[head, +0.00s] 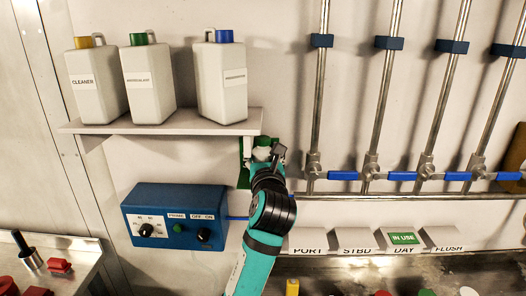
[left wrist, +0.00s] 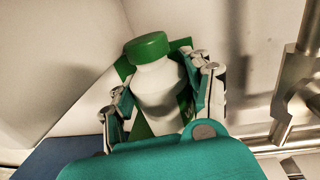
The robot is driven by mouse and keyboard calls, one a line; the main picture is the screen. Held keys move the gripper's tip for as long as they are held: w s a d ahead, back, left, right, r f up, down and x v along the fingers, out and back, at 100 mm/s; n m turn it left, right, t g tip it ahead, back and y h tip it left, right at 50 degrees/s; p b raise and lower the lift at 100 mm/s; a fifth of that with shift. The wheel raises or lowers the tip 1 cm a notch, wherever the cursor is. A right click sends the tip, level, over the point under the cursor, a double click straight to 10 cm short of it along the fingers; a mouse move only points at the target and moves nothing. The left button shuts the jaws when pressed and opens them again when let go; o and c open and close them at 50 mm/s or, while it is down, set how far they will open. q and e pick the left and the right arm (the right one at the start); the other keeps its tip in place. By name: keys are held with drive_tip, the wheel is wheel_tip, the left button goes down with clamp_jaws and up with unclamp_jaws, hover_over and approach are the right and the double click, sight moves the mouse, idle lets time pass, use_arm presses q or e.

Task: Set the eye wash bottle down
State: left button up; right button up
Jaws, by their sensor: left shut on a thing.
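The eye wash bottle (left wrist: 158,88) is white with a green cap and stands roughly upright between the fingers of my left gripper (left wrist: 165,98) in the left wrist view. The gripper is shut on it. A green holder (left wrist: 140,128) shows behind and below the bottle. In the head view the holder (head: 243,174) is on the wall below the shelf's right end, and my left gripper (head: 263,152) is right in front of it, hiding most of the bottle. I cannot tell whether the bottle's base touches the holder. My right gripper is not in view.
A shelf (head: 160,128) above left bears three white jugs with yellow, green and blue caps. A blue control box (head: 175,217) is below left. Vertical metal pipes with blue clamps and valves (head: 371,165) stand close on the right. Labelled blocks (head: 355,240) line the wall below.

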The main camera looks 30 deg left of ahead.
use_arm(q)
drive_tip(key=shift+s+d, duration=0.1)
drive_tip(key=shift+s, duration=0.1)
drive_tip(key=o, duration=1.5)
drive_tip(key=shift+f, duration=0.2)
drive_tip(key=shift+r, duration=0.15)
drive_tip(key=shift+s+d, duration=0.1)
drive_tip(key=shift+s, duration=0.05)
drive_tip(key=b+v, duration=0.2)
drive_tip(key=v, duration=0.9)
drive_tip(key=shift+s+d+b, duration=0.15)
drive_tip(key=shift+s+b, duration=0.1)
drive_tip(key=shift+b, duration=0.05)
